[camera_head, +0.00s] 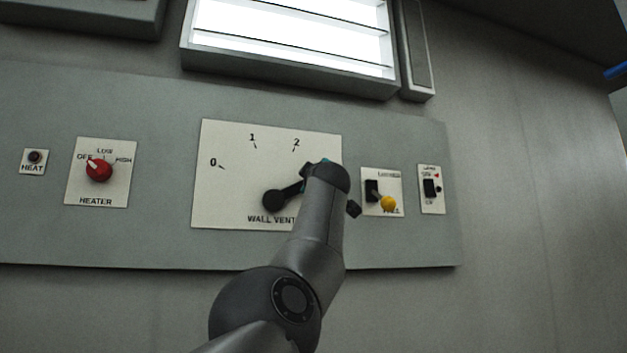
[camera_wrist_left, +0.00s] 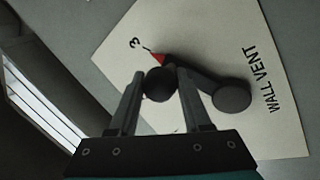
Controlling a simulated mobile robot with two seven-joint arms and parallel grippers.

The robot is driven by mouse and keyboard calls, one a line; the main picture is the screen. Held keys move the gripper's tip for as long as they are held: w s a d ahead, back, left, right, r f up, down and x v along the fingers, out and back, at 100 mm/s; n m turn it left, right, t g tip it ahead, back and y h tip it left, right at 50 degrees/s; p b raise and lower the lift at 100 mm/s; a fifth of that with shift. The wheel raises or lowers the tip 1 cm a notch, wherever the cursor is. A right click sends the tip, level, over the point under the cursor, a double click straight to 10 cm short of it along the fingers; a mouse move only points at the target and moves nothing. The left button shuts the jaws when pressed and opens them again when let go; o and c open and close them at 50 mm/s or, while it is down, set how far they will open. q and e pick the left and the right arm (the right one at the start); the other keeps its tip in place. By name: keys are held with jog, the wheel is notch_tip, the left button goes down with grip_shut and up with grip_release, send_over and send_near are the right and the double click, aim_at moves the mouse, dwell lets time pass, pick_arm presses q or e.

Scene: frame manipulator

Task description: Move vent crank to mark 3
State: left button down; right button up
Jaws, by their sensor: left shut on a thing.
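The black vent crank (camera_head: 287,195) is on the white WALL VENT plate (camera_head: 230,150). Its hub (camera_wrist_left: 232,97) shows in the left wrist view, with the lever running from it to a round black knob (camera_wrist_left: 160,85). A red pointer tip (camera_wrist_left: 158,58) at the lever's end lies right by the tick of mark 3 (camera_wrist_left: 135,43). My left gripper (camera_wrist_left: 160,80) is shut on the knob, one finger on each side. In the head view my left arm hides the knob, the fingers and mark 3. Marks 0, 1 and 2 show there.
Left of the vent plate are a red heater knob (camera_head: 99,170) and a heat button (camera_head: 35,157). Close on the right are a switch with a yellow knob (camera_head: 388,203) and a black lamp switch (camera_head: 430,188). A bright window vent (camera_head: 290,40) is above.

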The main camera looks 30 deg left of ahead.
pick_arm(q)
jog(key=shift+w+f, duration=0.15)
jog(key=shift+f, duration=0.1)
jog(key=c, duration=0.7)
grip_release()
jog(key=shift+c, duration=0.2)
jog(key=o, duration=0.4)
jog(key=shift+r, duration=0.1)
